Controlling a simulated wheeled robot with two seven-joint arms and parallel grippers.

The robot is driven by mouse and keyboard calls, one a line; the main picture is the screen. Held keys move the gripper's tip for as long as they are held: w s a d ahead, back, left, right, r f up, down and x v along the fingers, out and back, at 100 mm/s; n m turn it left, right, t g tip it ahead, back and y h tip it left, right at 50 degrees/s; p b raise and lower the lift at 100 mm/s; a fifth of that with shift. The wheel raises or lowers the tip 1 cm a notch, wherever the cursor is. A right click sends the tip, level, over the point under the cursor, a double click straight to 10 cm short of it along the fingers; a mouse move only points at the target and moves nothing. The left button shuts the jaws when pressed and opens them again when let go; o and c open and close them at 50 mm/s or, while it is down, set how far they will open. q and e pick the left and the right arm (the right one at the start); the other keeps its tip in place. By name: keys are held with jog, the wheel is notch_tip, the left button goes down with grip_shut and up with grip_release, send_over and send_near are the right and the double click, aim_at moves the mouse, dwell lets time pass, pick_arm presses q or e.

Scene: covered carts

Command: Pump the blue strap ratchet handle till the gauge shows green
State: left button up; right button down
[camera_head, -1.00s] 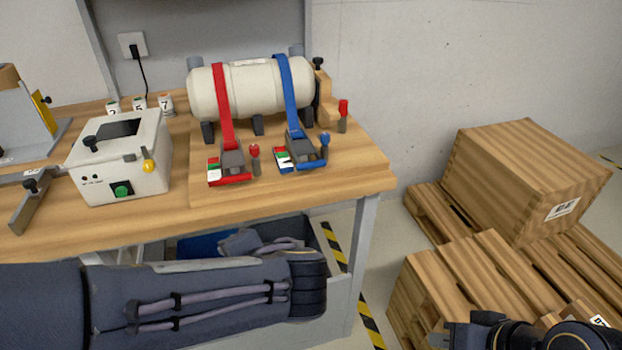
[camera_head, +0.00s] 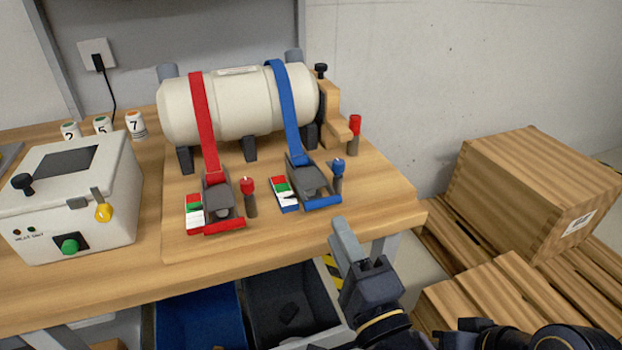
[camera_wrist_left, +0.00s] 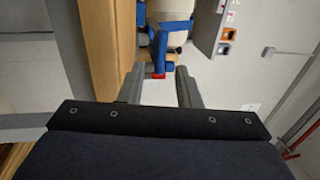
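The blue strap (camera_head: 287,105) runs over the white tank (camera_head: 235,105) down to its grey ratchet (camera_head: 308,182), which has a blue handle bar (camera_head: 322,203) at its front. Beside it is a small gauge (camera_head: 284,192) with red, green and white bands; its reading is too small to tell. A blue-topped post (camera_head: 338,170) stands just right of the ratchet. My right gripper is not visible.
A red strap (camera_head: 205,125) with its own ratchet and a red-topped post (camera_head: 249,195) stand left of the blue one. A white box (camera_head: 70,200) with buttons is at left. Blue (camera_head: 200,318) and dark bins (camera_head: 290,305) sit below the table. Wooden crates (camera_head: 535,190) stand at right.

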aim_at(323, 199)
pick_arm(q)
jog(key=p+x, duration=0.1)
jog(key=x, duration=0.6)
jog(key=shift+w+r, duration=0.15)
jog(key=shift+w, duration=0.05)
grip_shut()
